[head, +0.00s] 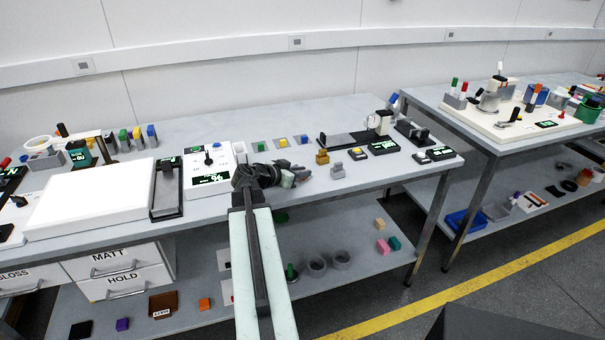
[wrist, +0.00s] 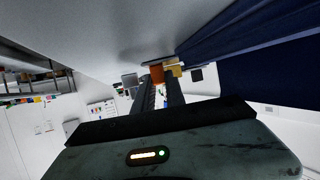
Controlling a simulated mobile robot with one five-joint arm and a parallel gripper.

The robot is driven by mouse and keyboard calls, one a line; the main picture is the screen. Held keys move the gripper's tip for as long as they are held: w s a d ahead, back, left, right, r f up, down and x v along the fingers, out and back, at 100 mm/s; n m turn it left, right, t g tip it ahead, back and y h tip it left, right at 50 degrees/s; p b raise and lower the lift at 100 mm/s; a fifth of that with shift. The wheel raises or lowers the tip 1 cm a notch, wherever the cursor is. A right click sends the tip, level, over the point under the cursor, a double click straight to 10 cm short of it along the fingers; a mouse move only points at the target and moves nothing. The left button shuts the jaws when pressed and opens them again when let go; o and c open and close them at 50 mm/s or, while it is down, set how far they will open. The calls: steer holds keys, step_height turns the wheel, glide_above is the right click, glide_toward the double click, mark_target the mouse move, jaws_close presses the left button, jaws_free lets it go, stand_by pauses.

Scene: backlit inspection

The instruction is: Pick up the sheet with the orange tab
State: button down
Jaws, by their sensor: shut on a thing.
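My gripper (head: 293,177) is over the front part of the near bench, to the right of a white panel with a dial. In the wrist view my gripper (wrist: 158,80) has its two dark fingers close together, shut on a small orange piece (wrist: 157,72) at their tips. This looks like the orange tab; I cannot make out the sheet itself. My gripper and arm hide part of the bench there.
A bright light panel (head: 90,198) lies on the left of the bench, with a white dial panel (head: 215,178) beside it. A brass-coloured block (head: 322,158) and small display units (head: 382,148) stand right of my gripper. A second bench (head: 450,125) stands farther right.

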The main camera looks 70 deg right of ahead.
step_height(320, 180, up, 12)
steer(key=p, duration=1.1)
steer(key=shift+f, duration=0.2)
